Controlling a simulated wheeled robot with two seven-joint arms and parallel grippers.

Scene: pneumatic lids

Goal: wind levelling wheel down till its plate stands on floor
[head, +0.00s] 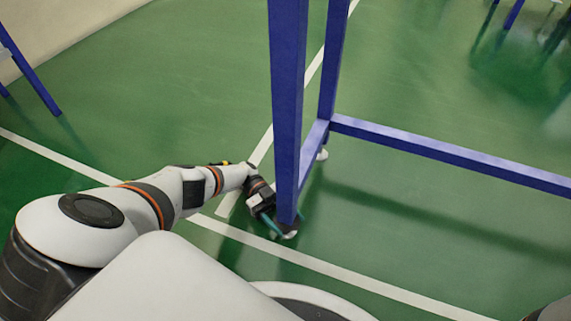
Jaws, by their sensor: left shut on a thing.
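A blue frame leg (287,100) comes down to the green floor in the middle of the head view. My left gripper (284,226) is low at the foot of this leg, with teal fingers on either side of it. It is shut on the levelling wheel (290,235), of which only a small pale part shows under the leg. The leg and fingers hide most of the wheel. The plate below it is too small and covered to tell whether it touches the floor. My right gripper is not in view.
A blue crossbar (450,161) runs right from the frame, low above the floor. Another blue leg (333,60) stands behind. White lines mark the green floor (400,230). A further blue frame (28,70) stands at the far left.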

